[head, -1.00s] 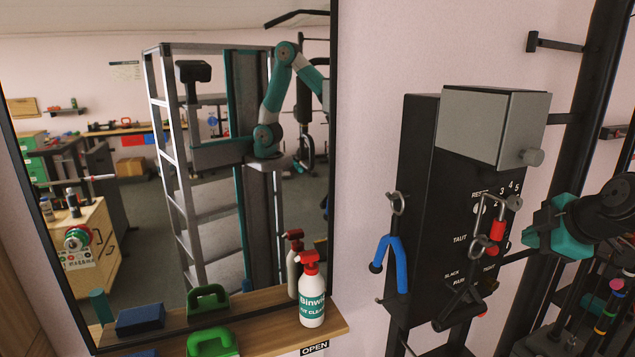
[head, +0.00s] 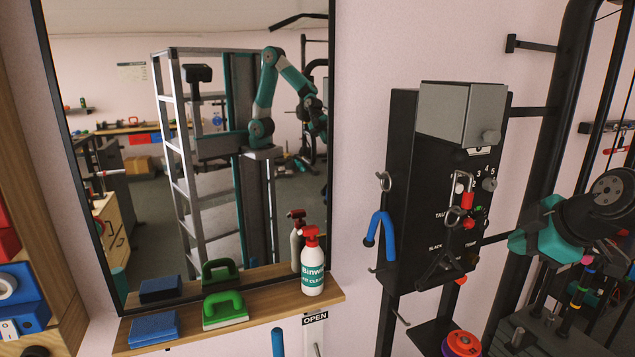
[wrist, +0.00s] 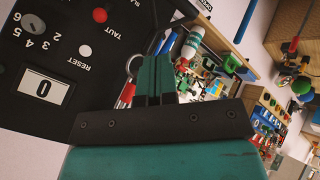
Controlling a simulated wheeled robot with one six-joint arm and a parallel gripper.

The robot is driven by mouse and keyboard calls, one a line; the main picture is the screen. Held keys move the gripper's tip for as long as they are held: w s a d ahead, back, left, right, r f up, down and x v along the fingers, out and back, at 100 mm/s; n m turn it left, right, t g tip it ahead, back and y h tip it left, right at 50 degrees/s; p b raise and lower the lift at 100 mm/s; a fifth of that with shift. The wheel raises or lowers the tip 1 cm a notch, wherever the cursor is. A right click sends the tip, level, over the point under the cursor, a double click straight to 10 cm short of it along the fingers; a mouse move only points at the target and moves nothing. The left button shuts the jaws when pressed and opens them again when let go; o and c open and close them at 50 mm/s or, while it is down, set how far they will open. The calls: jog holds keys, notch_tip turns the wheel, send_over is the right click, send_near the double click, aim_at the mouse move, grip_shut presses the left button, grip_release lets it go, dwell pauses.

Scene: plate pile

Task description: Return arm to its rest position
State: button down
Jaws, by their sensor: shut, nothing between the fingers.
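My gripper (wrist: 156,68) is in the wrist view, its two teal fingers together with nothing between them. My arm's end, teal and black, shows at the right of the head view (head: 545,232), just right of the black box; the fingertips cannot be made out there. The black box (head: 408,145) has a grey top housing, a dial, printed labels and hooks. In the wrist view its dark face (wrist: 70,25) fills the upper left, with a counter reading 0. No plate pile can be identified in these frames.
The wooden shelf (head: 255,303) below holds a spray bottle (head: 312,265), a green-handled block (head: 225,310) and a blue block (head: 152,328). A blue handle (head: 380,235) hangs beside the box. A black rack frame (head: 565,90) stands at right.

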jog(key=s+a+f+m+g+y+b, duration=0.1)
jog(key=s+a+m+g+b, duration=0.1)
jog(key=s+a, duration=0.45)
jog(key=s+a+f+m+g+y+b, duration=0.15)
jog(key=s+a, duration=0.25)
jog(key=a, duration=0.5)
jog(key=s+a+f+m+g+b, duration=0.1)
jog(key=s+a+g, duration=0.1)
jog(key=s, duration=0.5)
jog(key=s+a+f+m+g+b, duration=0.1)
jog(key=s+a+g+b, duration=0.1)
jog(key=s, duration=0.4)
jog(key=shift+s+a+f+m+g+h, duration=0.15)
jog(key=shift+s+a+m+g+h, duration=0.2)
jog(key=shift+a, duration=0.5)
